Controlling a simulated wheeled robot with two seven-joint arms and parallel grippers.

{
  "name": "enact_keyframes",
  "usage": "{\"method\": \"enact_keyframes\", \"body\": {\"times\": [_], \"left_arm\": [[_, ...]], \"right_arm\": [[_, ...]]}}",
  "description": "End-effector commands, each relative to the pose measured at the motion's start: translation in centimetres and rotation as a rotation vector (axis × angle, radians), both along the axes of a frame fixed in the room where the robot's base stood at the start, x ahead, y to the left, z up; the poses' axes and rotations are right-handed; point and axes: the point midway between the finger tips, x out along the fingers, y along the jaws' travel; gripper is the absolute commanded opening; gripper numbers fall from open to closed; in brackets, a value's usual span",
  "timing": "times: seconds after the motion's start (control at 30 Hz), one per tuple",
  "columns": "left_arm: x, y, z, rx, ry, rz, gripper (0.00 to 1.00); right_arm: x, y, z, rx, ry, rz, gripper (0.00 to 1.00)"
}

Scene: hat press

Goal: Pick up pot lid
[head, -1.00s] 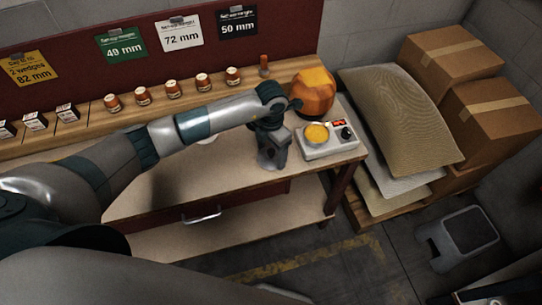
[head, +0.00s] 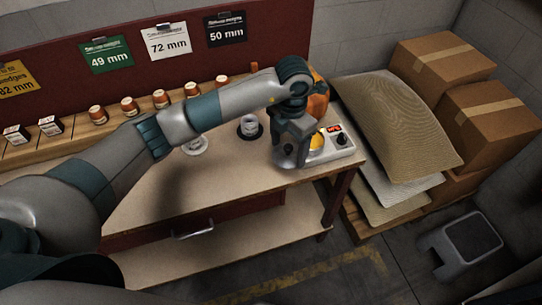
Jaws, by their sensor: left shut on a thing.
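My left gripper (head: 288,152) is over the right end of the bench, in front of the small white device. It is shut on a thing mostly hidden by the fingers. A grey rounded edge shows at the fingertips and looks like the pot lid (head: 282,160), but its shape is not clear. A small grey pot (head: 249,125) stands on a dark round base to the left of the gripper, apart from it. My right gripper is not in view.
The white device (head: 336,146) with a yellow round top and a knob stands close right of the gripper. An orange rounded object (head: 318,104) is behind my wrist. Several small jars line the back shelf. The bench front (head: 215,180) is clear. Sacks (head: 398,125) lie to the right.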

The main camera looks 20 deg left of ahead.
Motion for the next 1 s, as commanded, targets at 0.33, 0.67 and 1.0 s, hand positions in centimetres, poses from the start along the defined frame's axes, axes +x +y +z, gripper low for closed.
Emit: {"method": "enact_keyframes", "body": {"times": [0.33, 0.67, 1.0], "left_arm": [[0.3, -4.4, 2.6, -0.001, -0.001, 0.0, 0.48], [0.3, -4.9, 3.0, 0.0, 0.0, 0.001, 0.48], [0.3, -4.8, 3.0, 0.0, 0.0, -0.002, 0.48]], "right_arm": [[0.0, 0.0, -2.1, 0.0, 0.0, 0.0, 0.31], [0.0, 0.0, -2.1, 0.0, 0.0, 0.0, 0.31], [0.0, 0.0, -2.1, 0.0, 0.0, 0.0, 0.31]]}}
